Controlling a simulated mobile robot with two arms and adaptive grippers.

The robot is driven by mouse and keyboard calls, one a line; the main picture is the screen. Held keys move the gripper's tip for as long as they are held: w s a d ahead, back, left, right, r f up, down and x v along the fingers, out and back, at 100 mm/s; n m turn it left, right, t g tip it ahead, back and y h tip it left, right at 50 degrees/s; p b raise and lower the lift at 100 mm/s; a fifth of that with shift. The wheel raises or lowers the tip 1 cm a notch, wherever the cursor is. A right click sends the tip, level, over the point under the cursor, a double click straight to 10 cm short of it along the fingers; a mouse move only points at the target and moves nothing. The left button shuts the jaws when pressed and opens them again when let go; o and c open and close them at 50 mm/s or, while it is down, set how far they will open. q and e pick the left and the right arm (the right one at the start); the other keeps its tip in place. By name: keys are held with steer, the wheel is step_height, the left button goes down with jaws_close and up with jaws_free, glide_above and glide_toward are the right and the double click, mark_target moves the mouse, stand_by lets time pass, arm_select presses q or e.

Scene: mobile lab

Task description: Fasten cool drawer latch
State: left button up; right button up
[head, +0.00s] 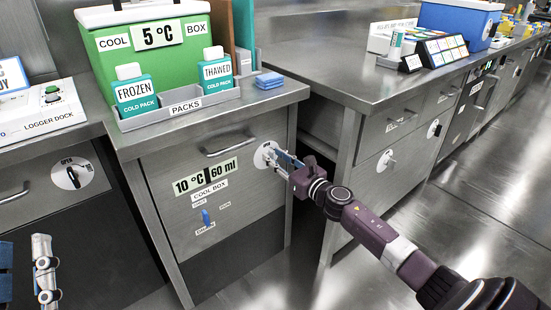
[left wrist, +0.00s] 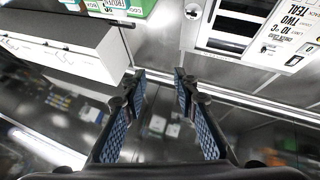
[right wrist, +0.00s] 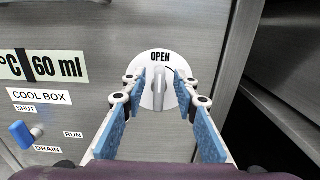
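The cool drawer (head: 262,185) has a grey front marked "10 °C 60 ml" and "COOL BOX", and it looks closed. Its latch is a white disc (head: 262,157) with a grey knob at the upper right of the front. In the right wrist view the latch knob (right wrist: 158,95) stands upright, in line with the word "OPEN". My right gripper (head: 283,161) is in front of the latch, with its open fingers (right wrist: 155,88) either side of the knob and no clear contact. My left gripper (head: 25,270) is open and empty at the lower left, and it also shows in the left wrist view (left wrist: 159,85).
A bar handle (head: 230,146) and a blue valve lever (head: 206,218) are on the same front. A green cool box (head: 150,65) and a rack of cold packs (head: 180,108) stand on the counter above. An open gap lies right of the drawer cabinet.

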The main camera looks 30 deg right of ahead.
jaws_close()
